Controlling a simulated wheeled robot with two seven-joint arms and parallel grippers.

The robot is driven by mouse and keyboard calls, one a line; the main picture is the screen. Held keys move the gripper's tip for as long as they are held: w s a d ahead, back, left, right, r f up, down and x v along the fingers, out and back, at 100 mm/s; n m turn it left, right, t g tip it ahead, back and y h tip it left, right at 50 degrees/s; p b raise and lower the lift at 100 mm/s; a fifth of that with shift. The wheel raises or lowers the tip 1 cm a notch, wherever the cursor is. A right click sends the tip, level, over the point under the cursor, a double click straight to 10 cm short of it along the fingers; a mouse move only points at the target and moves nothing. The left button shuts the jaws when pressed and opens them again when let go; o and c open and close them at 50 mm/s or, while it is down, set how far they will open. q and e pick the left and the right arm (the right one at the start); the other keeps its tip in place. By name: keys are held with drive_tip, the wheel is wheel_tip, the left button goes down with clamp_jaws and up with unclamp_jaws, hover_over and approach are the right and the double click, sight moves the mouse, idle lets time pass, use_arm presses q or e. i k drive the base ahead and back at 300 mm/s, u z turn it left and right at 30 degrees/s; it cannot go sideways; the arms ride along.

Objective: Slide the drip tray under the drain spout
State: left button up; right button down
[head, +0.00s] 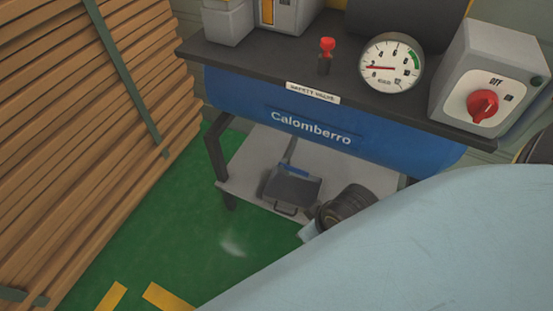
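The drip tray (290,190) is a dark grey, shallow tray with a raised rim and a handle at its front. It sits on the light grey lower shelf (248,165) under the blue tank. A short blue piece (289,164) stands at its back edge; I cannot tell whether it is the drain spout or part of the tray. A dark ribbed cylinder with a pale tip, perhaps my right gripper (307,230), is just right of the tray, apart from its handle. Its fingers are not clear. My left gripper is not in view.
The blue tank (310,128) hangs under a dark bench top (262,62) carrying a gauge (391,64) and a red switch (483,104). Stacked wooden slats (80,130) stand left. A large pale blue surface (430,250) hides the lower right. Green floor (190,230) is clear.

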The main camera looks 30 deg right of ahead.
sight(297, 192)
drive_tip(key=u, duration=0.75)
drive_tip(key=k, duration=0.95)
drive_tip(key=u, duration=0.55)
drive_tip(key=i, duration=1.6)
drive_tip(key=z, duration=1.7)
drive_tip(key=i, duration=0.95)
drive_tip(key=z, duration=1.05)
